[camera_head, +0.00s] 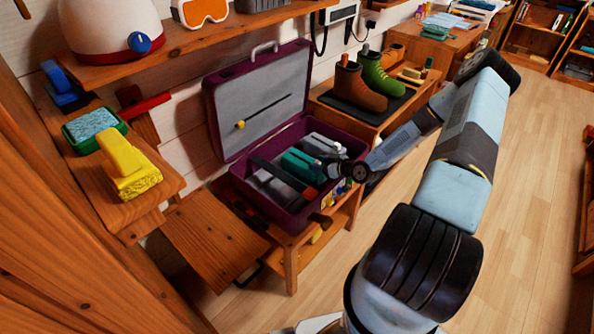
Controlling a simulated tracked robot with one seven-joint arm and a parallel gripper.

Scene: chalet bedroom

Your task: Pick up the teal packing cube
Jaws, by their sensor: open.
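The teal packing cube (299,162) lies inside the open purple suitcase (262,204), among grey and dark items. Its right end is near my gripper and partly hidden. My gripper (328,170) comes in from the right over the suitcase's right wall, with its dark fingers close to the cube's right end. It is open; the fingers are small here, and I cannot tell whether they touch the cube or straddle it.
The suitcase stands on a wooden bench (292,245), its lid (262,95) raised behind. To the right, brown boots (357,88) and green boots (378,75) stand on a dark mat on a cabinet. A yellow brush (130,170) lies on the left shelf. The floor (500,230) at right is clear.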

